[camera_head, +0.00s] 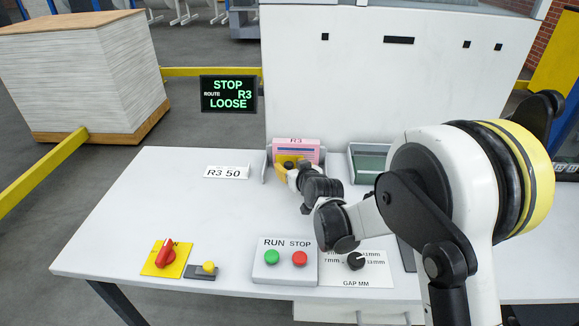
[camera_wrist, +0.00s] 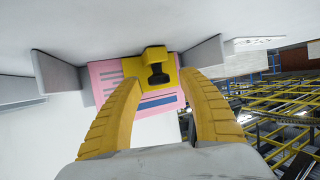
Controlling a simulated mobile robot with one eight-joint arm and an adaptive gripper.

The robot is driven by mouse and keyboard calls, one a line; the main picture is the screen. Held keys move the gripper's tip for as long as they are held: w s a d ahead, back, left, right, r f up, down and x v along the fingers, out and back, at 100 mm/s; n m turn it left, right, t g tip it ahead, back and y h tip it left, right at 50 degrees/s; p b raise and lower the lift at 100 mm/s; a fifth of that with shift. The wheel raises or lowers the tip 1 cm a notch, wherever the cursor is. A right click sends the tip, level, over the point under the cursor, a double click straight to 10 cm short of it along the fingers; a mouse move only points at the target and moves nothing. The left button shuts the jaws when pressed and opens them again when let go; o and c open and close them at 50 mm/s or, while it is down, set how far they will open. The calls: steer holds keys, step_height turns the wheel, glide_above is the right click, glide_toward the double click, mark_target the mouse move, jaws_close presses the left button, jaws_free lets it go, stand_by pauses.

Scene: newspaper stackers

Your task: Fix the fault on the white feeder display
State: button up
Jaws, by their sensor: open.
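The display (camera_head: 229,94) is a black panel with green text reading "STOP ROUTE R3 LOOSE". A pink block (camera_head: 296,144) marked R3 sits in a grey holder at the white table's back edge; the pink face also shows in the wrist view (camera_wrist: 107,74). A yellow block with a dark knob (camera_wrist: 155,74) lies against the pink face. My gripper (camera_head: 291,170) is in front of the pink block. In the wrist view, its yellow fingers (camera_wrist: 164,84) are open, either side of the yellow block, with no clear grip on it.
On the white table (camera_head: 190,215) are a red rotary switch (camera_head: 166,255), a small yellow button (camera_head: 208,267), green RUN (camera_head: 271,257) and red STOP (camera_head: 299,258) buttons, and a gap dial (camera_head: 355,261). A card reads "R3 50" (camera_head: 226,172). A second grey holder (camera_head: 368,162) stands right.

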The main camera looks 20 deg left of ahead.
steer(key=v, duration=1.1)
steer(key=shift+s+d, duration=0.2)
steer(key=shift+s, duration=0.05)
steer(key=s+d+r+m+g+h, duration=0.15)
steer(key=s+d+r, duration=0.25)
steer(key=d, duration=0.6)
steer(key=s+d+r+m+h, duration=0.2)
steer(key=s+d+r+h, duration=0.15)
steer(key=d, duration=0.55)
steer(key=s+d+f+m+g+h, duration=0.2)
steer(key=s+d+m, duration=0.1)
steer(key=s+d, duration=1.3)
steer(key=shift+s+m+h, duration=0.35)
steer(key=shift+s+h, duration=0.05)
steer(key=shift+s, duration=0.5)
steer(key=shift+a+f, duration=0.1)
steer(key=shift+a, duration=0.1)
